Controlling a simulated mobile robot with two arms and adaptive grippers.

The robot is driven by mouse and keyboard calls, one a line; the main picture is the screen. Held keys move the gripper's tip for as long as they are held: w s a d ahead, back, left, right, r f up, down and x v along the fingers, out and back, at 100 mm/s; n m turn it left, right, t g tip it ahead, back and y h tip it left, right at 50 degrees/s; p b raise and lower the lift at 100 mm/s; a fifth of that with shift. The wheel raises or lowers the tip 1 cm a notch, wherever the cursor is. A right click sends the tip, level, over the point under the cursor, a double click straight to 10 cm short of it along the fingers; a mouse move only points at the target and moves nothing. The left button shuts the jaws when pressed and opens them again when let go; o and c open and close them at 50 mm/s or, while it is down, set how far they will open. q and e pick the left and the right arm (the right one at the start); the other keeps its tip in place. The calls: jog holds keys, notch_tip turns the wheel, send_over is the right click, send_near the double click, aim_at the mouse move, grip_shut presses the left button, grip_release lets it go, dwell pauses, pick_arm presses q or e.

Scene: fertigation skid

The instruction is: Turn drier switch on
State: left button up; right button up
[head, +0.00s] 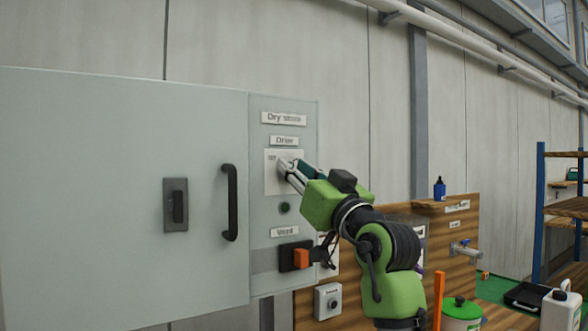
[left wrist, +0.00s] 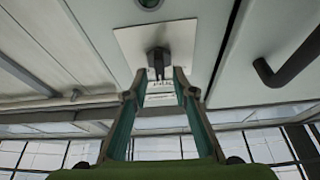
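The drier switch is a dark knob (left wrist: 158,57) on a pale square plate (left wrist: 185,42) in the left wrist view. In the head view the plate (head: 272,183) sits below the "Drier" label (head: 284,141) on the cabinet's right strip. My left gripper (head: 288,166) is at this plate and hides the knob there. In the left wrist view the left gripper's fingertips (left wrist: 158,73) are apart, one on each side of the knob. I cannot tell whether they touch it. My right gripper is not in view.
A grey cabinet door (head: 90,200) with a black handle (head: 230,202) is left of the strip. Below the plate are a dark round button (head: 284,208), a "Vent" label (head: 285,232) and an orange switch (head: 301,259). A wooden panel (head: 455,225) stands to the right.

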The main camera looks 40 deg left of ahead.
pick_arm(q)
grip_shut()
jog(key=m+t+h+p, duration=0.1)
jog(key=m+p, duration=0.1)
jog(key=m, duration=0.1)
jog(key=m+t+h+p, duration=0.1)
jog(key=m+t+p, duration=0.1)
jog(key=m+p, duration=0.1)
jog(key=m+t+h+p, duration=0.1)
jog(key=m+p, duration=0.2)
jog(key=m, duration=0.2)
jog(key=shift+w+r+t, duration=0.15)
jog(key=shift+t, duration=0.25)
jog(key=shift+d+m+h+p, duration=0.1)
jog(key=shift+m+h+p, duration=0.35)
jog(key=shift+p, duration=0.25)
jog(key=shift+f, duration=0.2)
